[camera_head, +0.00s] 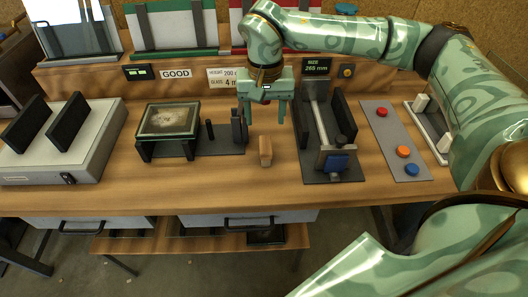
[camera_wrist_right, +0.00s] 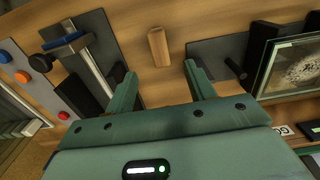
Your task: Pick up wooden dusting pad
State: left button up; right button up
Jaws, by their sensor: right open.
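The wooden dusting pad (camera_head: 265,151) is a small tan block standing on the wooden bench, between the glass fixture and the clamp plate. It also shows in the right wrist view (camera_wrist_right: 158,47), beyond and between the fingers. My right gripper (camera_head: 265,118) is open and empty, above the bench and behind the pad in the head view. In the right wrist view its two green fingers (camera_wrist_right: 159,82) are spread apart with wood surface between them. The pad appears apart from both fingers. My left gripper is not in view.
A glass pane in a dark stand (camera_head: 168,120) is left of the pad. A clamp plate with a blue block (camera_head: 335,162) is to the right. A panel with red, orange and blue buttons (camera_head: 398,140) lies farther right. A grey slotted box (camera_head: 60,150) stands far left.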

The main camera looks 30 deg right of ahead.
aim_at(266, 144)
notch_tip(266, 144, down, 7)
jog(key=shift+w+f+b, duration=0.1)
jog(key=shift+f+b, duration=0.1)
jog(key=shift+b, duration=0.7)
notch_tip(266, 144, down, 5)
jog(key=shift+d+f+b, duration=0.1)
jog(key=shift+d+b, duration=0.05)
jog(key=shift+b, duration=0.85)
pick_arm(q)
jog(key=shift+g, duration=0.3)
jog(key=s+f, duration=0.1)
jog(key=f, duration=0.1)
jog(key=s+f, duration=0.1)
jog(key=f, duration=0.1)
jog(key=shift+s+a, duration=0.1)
pick_arm(e)
jog(key=c, duration=1.1)
